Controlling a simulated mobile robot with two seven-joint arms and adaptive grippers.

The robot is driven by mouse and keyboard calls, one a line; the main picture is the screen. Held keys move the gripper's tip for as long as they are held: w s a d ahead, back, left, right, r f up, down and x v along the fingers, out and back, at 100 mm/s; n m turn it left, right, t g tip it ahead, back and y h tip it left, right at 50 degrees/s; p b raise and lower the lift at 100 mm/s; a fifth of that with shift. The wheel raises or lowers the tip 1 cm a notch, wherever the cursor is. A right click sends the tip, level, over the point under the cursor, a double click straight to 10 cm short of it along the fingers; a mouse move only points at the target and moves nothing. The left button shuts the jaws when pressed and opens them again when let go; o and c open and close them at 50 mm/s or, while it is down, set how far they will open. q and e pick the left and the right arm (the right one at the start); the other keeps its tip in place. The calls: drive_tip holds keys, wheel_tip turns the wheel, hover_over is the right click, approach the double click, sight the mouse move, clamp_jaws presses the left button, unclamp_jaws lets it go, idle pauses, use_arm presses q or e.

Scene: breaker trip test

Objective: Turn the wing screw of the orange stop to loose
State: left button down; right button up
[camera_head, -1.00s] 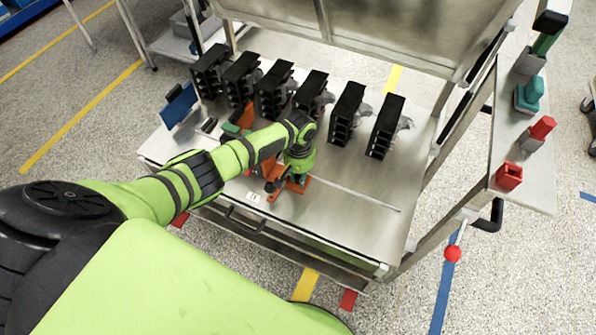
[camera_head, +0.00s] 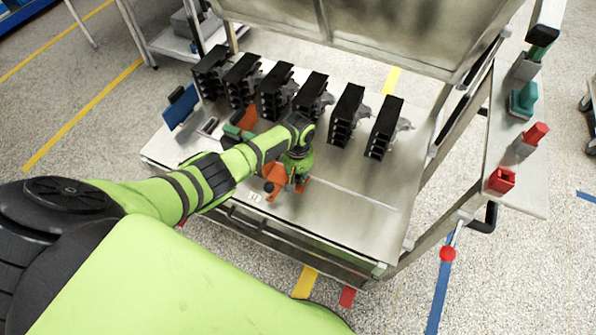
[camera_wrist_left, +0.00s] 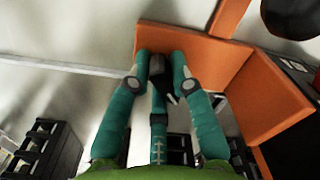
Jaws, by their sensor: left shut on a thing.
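The orange stop (camera_head: 272,171) sits on the metal bench top, partly hidden under my left arm and hand. In the left wrist view its orange plates (camera_wrist_left: 265,95) fill the right and upper middle. My left gripper (camera_head: 296,183) points down at the stop. In the left wrist view its teal fingers (camera_wrist_left: 160,68) are closed around a small dark piece (camera_wrist_left: 163,82) against the orange plate, which looks like the wing screw. The fingers hide most of it, so its turn angle cannot be told. My right gripper is in neither view.
Several black breakers (camera_head: 348,114) stand in a row behind the stop. A thin rail (camera_head: 350,196) runs right from it along the bench. A black round knob (camera_head: 268,187) is beside the stop. A side shelf at right holds red (camera_head: 502,180) and teal (camera_head: 523,98) items. The front right bench top is clear.

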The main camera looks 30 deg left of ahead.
use_arm(q)
drive_tip(key=shift+w+d+r, duration=0.1)
drive_tip(key=shift+w+r, duration=0.1)
drive_tip(key=shift+w, duration=0.15)
drive_tip(key=shift+r+n+p, duration=0.1)
drive_tip(key=shift+n+p, duration=0.3)
drive_tip(key=shift+n, duration=0.5)
drive_tip(key=shift+d, duration=0.1)
drive_tip(key=shift+n+p, duration=0.5)
drive_tip(key=shift+n, duration=0.6)
